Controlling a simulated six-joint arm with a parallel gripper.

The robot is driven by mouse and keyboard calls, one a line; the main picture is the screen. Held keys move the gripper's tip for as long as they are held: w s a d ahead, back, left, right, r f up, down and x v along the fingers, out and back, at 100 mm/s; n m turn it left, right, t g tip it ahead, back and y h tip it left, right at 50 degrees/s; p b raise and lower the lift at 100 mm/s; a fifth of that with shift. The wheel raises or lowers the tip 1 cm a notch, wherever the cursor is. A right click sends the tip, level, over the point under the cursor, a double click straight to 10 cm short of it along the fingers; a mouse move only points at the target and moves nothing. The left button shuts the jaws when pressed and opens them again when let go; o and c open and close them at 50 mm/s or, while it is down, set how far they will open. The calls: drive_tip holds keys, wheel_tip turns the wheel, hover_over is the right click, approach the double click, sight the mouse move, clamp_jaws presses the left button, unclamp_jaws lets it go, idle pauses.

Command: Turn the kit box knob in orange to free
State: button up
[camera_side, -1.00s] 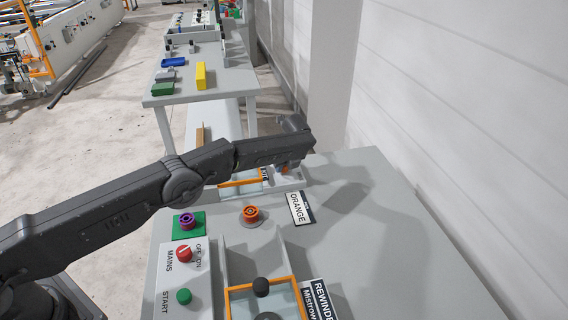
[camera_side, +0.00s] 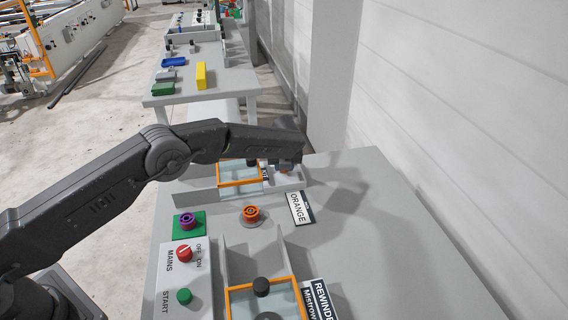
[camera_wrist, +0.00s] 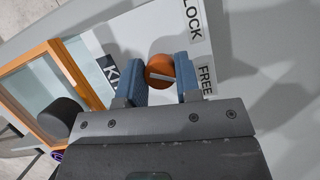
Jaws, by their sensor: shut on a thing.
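The orange kit box knob (camera_wrist: 160,68) shows in the wrist view, round with a pale pointer line across it. The line runs roughly toward the FREE label (camera_wrist: 206,78) at the right. The LOCK label (camera_wrist: 191,20) is above, at the upper right. My gripper (camera_wrist: 161,72) has its two blue fingers on either side of the knob, shut on it. In the side view my gripper (camera_side: 285,158) is at the small panel beside the kit box (camera_side: 240,182), which has an orange-framed clear lid. There the knob is mostly hidden.
An ORANGE sign (camera_side: 299,207) lies in front of the kit box. The mains switch (camera_side: 184,253) and green start button (camera_side: 184,296) are at the lower left. The right bench area is clear.

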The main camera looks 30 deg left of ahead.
drive_tip(key=o, duration=0.9)
drive_tip(key=shift+o, duration=0.2)
drive_tip(key=shift+r, duration=0.1)
drive_tip(key=v, duration=1.3)
drive_tip(key=shift+s+r, duration=0.15)
drive_tip(key=shift+r, duration=0.15)
drive_tip(key=shift+d, duration=0.1)
